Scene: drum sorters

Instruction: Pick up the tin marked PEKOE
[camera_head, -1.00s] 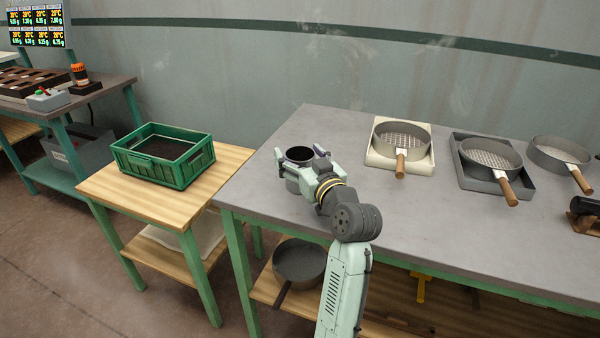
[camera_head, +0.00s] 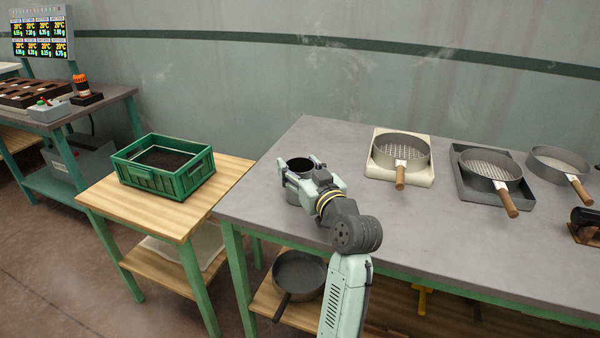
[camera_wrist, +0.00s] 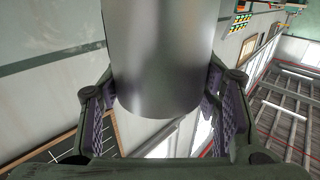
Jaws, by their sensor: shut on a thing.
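A grey metal tin (camera_head: 299,165) with an open-looking dark top is upright at the left end of the grey workbench (camera_head: 260,205). My gripper (camera_head: 301,174) is shut on it, with one finger on each side. In the wrist view the tin (camera_wrist: 160,65) is a plain smooth cylinder between the purple-padded fingers of my gripper (camera_wrist: 162,103). No marking shows on the visible side, so I cannot read PEKOE. My gripper partly hides the tin's lower part, and I cannot tell whether it touches the bench.
A green crate (camera_head: 143,178) with dark contents stands on a lower wooden table (camera_head: 230,172) at the left. Wood-handled sieves (camera_head: 401,150) stand on the bench to the right, some on trays. A dark pan (camera_head: 299,272) is on the shelf below.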

